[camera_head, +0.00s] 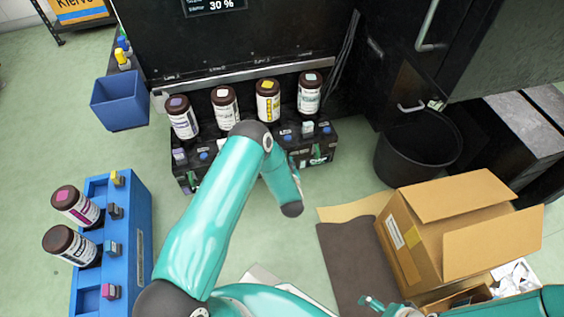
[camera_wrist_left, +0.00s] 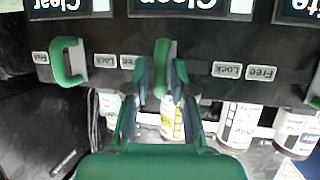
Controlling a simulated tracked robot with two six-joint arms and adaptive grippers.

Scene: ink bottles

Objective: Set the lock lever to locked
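The black ink station (camera_head: 255,160) has green levers along its front; one shows at its right end (camera_head: 318,154). In the left wrist view, which looks upside down, a green lock lever (camera_wrist_left: 162,62) stands between the fingertips of my left gripper (camera_wrist_left: 161,75). The fingers straddle the lever with slight gaps, and I see no clear grip. Labels reading Free and Lock (camera_wrist_left: 227,70) sit beside the levers. Another lever (camera_wrist_left: 68,62) is at left. In the head view my left arm hides most of the left gripper. My right gripper (camera_head: 372,304) is low at bottom right, small and partly cut off.
Several brown-capped bottles, one yellow-labelled (camera_head: 268,103), stand on the station. A blue rack (camera_head: 140,235) with bottles is at left, with a blue bin (camera_head: 120,103) behind. A black bucket (camera_head: 395,165) and open cardboard box (camera_head: 435,235) are at right.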

